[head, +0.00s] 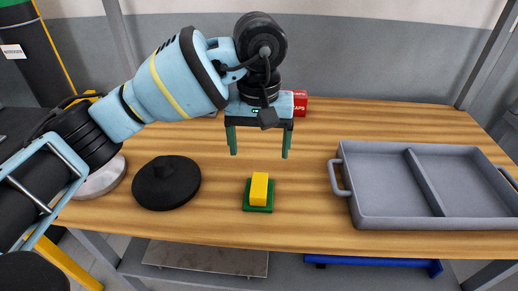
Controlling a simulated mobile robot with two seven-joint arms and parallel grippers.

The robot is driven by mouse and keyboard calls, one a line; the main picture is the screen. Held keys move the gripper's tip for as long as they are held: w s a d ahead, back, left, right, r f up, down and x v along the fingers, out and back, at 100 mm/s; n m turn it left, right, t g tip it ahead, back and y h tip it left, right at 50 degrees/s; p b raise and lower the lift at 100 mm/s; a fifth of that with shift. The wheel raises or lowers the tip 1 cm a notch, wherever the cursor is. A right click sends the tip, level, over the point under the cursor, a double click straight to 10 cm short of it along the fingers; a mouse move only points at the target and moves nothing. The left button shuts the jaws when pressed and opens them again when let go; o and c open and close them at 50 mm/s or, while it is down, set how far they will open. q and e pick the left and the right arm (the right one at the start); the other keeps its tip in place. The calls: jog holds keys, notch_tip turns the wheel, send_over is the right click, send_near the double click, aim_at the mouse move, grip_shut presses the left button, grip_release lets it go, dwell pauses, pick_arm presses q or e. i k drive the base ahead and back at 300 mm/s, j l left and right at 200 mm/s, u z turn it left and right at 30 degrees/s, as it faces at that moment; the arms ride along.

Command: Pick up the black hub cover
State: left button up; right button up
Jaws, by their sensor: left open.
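The black hub cover (166,183) is a round disc with a small raised knob, lying flat on the left part of the wooden table. My left gripper (259,145) hangs over the middle of the table, with its two green fingers spread apart and nothing between them. It is to the right of the hub cover and apart from it, above and behind a yellow block. My right gripper is not in view.
The yellow block (259,188) sits on a green base at the table's middle. A grey two-compartment tray (398,222) stands at the right. A silver disc (101,181) lies left of the cover, partly behind my arm. A red box (300,101) stands at the back.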

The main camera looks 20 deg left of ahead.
aim_at(169, 182)
jog(key=u, duration=1.25)
